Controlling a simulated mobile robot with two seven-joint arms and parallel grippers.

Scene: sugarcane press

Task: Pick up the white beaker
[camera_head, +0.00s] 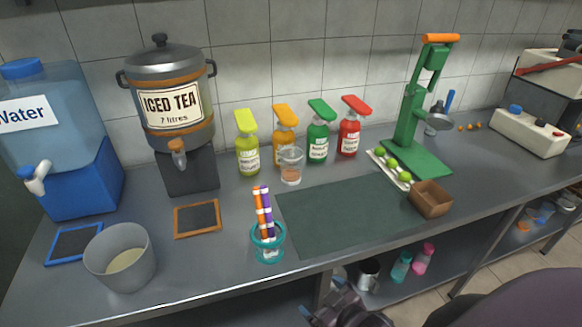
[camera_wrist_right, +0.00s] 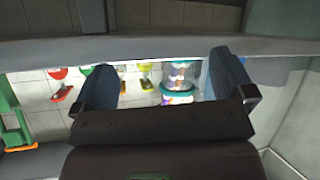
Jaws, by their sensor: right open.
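A pale grey-white beaker (camera_head: 108,273) with some yellowish content stands upright at the front left of the counter. A smaller clear cup (camera_head: 291,172) with brown content stands before the spray bottles. My right gripper (camera_head: 335,300) is at the bottom of the head view, in front of the counter's front edge and far to the right of the pale beaker. In the right wrist view its two fingers (camera_wrist_right: 165,85) are spread apart with nothing between them. The pale beaker cannot be made out in the wrist view. My left gripper is not in view.
A teal-rimmed cup with striped sticks (camera_head: 268,248) stands near the front edge, beside a dark green mat (camera_head: 345,215). A blue-framed slate (camera_head: 73,245) lies beside the beaker, with the water dispenser (camera_head: 75,185) behind. A green press (camera_head: 415,150) stands at the right.

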